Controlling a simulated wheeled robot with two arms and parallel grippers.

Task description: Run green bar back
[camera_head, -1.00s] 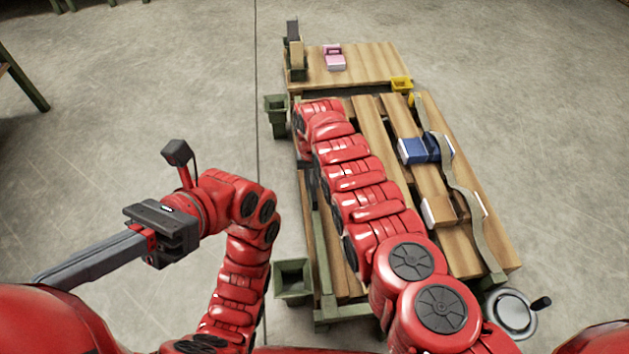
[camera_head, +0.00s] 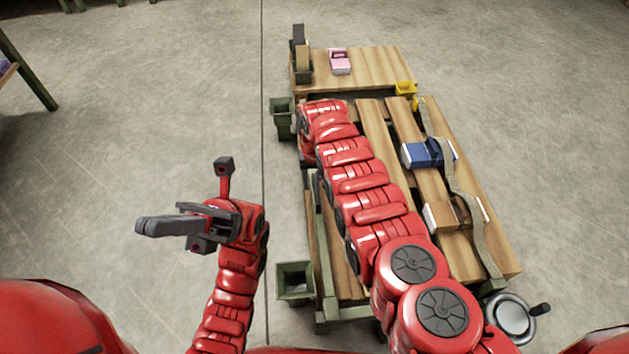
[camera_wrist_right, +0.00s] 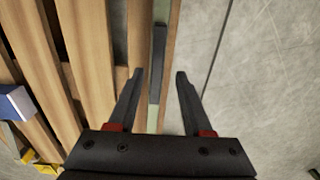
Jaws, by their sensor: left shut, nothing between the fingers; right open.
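A long pale green bar (camera_wrist_right: 160,12) runs along the edge of the slatted bench in the right wrist view, with a dark grey strip (camera_wrist_right: 157,65) over its middle. A green rail (camera_head: 325,240) shows along the bench's left side in the head view; I cannot tell if it is the same piece. My right gripper (camera_wrist_right: 160,74) is open, its fingertips either side of the dark strip in the picture; contact cannot be told. In the head view the arm hides this gripper. My left gripper (camera_head: 140,227) is shut and empty, left of the bench over the floor.
The slatted wooden bench (camera_head: 385,140) holds a blue block (camera_head: 422,154), a tan block (camera_head: 440,215) and a grey strap (camera_head: 478,238). A pink item (camera_head: 339,62) lies on the back board. Green bins (camera_head: 294,281) hang at left; a crank wheel (camera_head: 511,316) is at front right.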

